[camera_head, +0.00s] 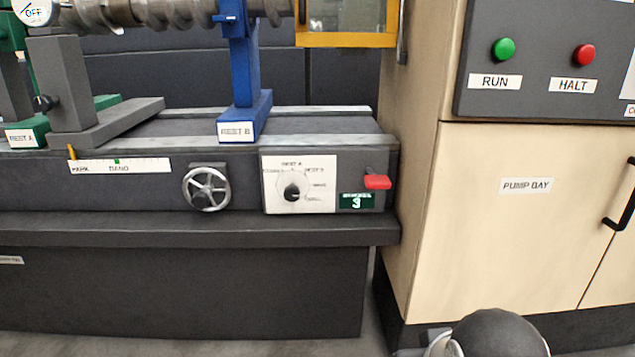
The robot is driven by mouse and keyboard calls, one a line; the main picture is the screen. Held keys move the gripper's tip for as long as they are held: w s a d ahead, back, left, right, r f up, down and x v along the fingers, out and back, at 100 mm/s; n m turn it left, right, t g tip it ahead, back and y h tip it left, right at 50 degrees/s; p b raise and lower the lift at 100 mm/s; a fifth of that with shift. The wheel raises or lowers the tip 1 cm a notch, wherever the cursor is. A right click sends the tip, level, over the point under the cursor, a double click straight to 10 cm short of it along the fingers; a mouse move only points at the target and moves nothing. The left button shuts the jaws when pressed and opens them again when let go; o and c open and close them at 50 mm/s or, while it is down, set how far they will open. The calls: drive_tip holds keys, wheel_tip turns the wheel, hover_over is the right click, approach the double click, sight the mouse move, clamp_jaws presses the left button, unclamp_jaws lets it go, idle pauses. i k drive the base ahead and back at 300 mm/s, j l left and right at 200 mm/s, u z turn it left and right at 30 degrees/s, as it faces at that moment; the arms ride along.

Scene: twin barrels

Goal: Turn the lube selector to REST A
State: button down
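The lube selector is a small black knob (292,192) on a white dial plate (325,205), set in the front of the dark machine bed. Small labels ring the dial. The one at the top seems to read REST A and the one at upper right REST B; the others are too blurred to read surely. The knob looks narrower towards the top, but I cannot tell surely which label it points at. My gripper is not in view. A dark rounded part with grey pieces at the bottom edge looks like my arm, well below and right of the dial.
A handwheel (206,187) sits left of the dial. A red lever (377,182) and a green display (356,202) reading 3 sit right of it. A cream cabinet (420,200) stands at right with RUN (503,49) and HALT (584,55) buttons. Space before the dial looks clear.

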sight(292, 193)
drive_tip(key=i+u, duration=0.15)
drive_tip(key=u, duration=0.25)
drive_tip(key=i+l+u, duration=0.1)
drive_tip(key=u, duration=0.25)
drive_tip(key=i+u, duration=0.1)
drive_tip(key=u, duration=0.3)
drive_tip(key=l, duration=0.1)
